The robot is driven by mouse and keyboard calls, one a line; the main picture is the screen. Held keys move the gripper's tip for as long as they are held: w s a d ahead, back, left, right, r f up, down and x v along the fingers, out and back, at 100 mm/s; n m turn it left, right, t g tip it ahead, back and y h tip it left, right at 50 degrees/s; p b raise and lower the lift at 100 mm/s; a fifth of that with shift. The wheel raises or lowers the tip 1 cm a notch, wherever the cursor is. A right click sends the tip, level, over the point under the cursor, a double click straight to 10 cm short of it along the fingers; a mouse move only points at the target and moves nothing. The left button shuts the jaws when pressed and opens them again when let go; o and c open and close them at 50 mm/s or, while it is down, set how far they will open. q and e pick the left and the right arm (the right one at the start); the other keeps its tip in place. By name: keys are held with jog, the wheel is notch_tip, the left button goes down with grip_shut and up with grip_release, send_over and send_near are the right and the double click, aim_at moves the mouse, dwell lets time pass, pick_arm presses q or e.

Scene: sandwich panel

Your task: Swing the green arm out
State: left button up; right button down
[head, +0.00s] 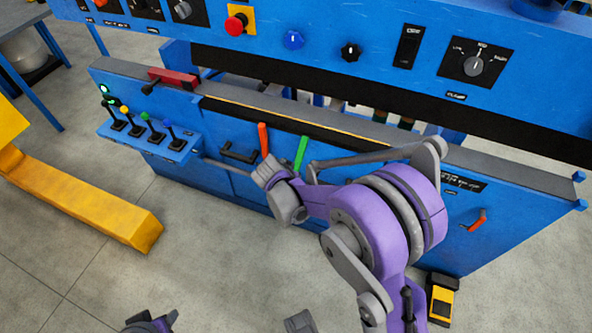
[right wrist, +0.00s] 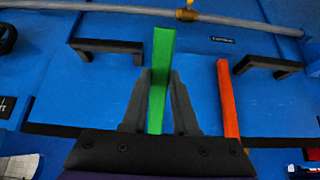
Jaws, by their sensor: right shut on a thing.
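The green arm (head: 301,152) is a narrow bar on the blue front of the machine, just right of a similar orange-red bar (head: 263,139). In the right wrist view the green arm (right wrist: 160,62) stands between the dark fingers of my right gripper (right wrist: 160,85), which is shut on it. The orange-red bar (right wrist: 228,98) is on the right there, clear of the fingers. In the head view my right wrist hides the green arm's lower part and most of the gripper. My left gripper's fingers do not show.
A black handle (head: 238,155) sits left of the bars. A lever box (head: 150,137) juts out on the left. An orange handle (head: 477,220) is on the right of the front. A yellow post (head: 85,205) lies left on the floor. A yellow-black box (head: 441,298) stands below right.

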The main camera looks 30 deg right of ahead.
jog(key=r+g+y+p, duration=0.1)
jog(key=r+y+p, duration=0.1)
jog(key=r+g, duration=0.1)
jog(key=r, duration=0.1)
jog(key=shift+s+a+g+y+p, duration=0.3)
jog(key=shift+s+a+y+p, duration=0.05)
jog(key=shift+a+y+p, duration=0.05)
jog(key=shift+r+g+y+p, duration=0.85)
jog(key=shift+r+g+y, duration=0.35)
jog(key=shift+r, duration=0.5)
jog(key=c, duration=0.7)
grip_release()
jog(key=shift+r, duration=0.1)
notch_tip(320, 180, up, 11)
jog(key=shift+f+p, duration=0.15)
jog(key=shift+p, duration=0.3)
